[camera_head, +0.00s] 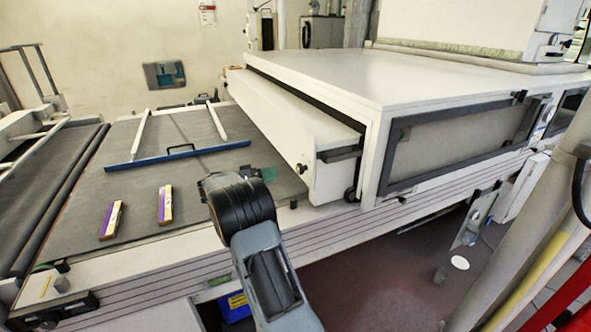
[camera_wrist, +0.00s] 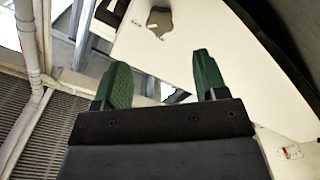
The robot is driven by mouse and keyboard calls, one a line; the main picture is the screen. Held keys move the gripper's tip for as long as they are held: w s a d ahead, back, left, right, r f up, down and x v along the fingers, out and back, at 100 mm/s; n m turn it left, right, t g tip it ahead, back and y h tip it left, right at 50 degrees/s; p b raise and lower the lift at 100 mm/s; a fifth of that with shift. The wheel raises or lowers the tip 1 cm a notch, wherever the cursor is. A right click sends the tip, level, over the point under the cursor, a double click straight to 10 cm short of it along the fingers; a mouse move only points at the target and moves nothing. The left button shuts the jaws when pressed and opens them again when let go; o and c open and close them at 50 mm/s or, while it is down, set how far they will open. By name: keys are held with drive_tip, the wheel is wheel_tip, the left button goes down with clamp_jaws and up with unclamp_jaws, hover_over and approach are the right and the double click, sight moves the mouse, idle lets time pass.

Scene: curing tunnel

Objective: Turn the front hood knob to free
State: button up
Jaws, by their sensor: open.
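The hood (camera_head: 300,125) is a large white box over the belt, its white front panel facing the belt. A small dark knob (camera_head: 302,168) sits low on that panel near its right end. In the wrist view, a dark grey knob (camera_wrist: 159,20) with a pale mark shows on a white panel, beyond my fingertips. My gripper (camera_wrist: 161,62) is open, with two green fingers apart and nothing between them. The knob is ahead of the gap and apart from the fingers. In the head view, my wrist hides most of the gripper; a green finger (camera_head: 268,174) shows left of the knob.
Two purple-and-tan blocks (camera_head: 165,205) (camera_head: 111,220) lie on the dark belt (camera_head: 150,185). A blue bar (camera_head: 176,157) with white arms crosses the belt behind them. Another black knob (camera_head: 350,195) sits at the hood's lower corner. A framed window (camera_head: 460,140) is on the hood's right side.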

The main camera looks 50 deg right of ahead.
sight(297, 170)
drive_tip(key=p+x, duration=0.2)
drive_tip(key=x, duration=0.7)
drive_tip(key=shift+s+d, duration=0.1)
drive_tip(key=shift+d, duration=0.15)
drive_tip(key=c, duration=0.9)
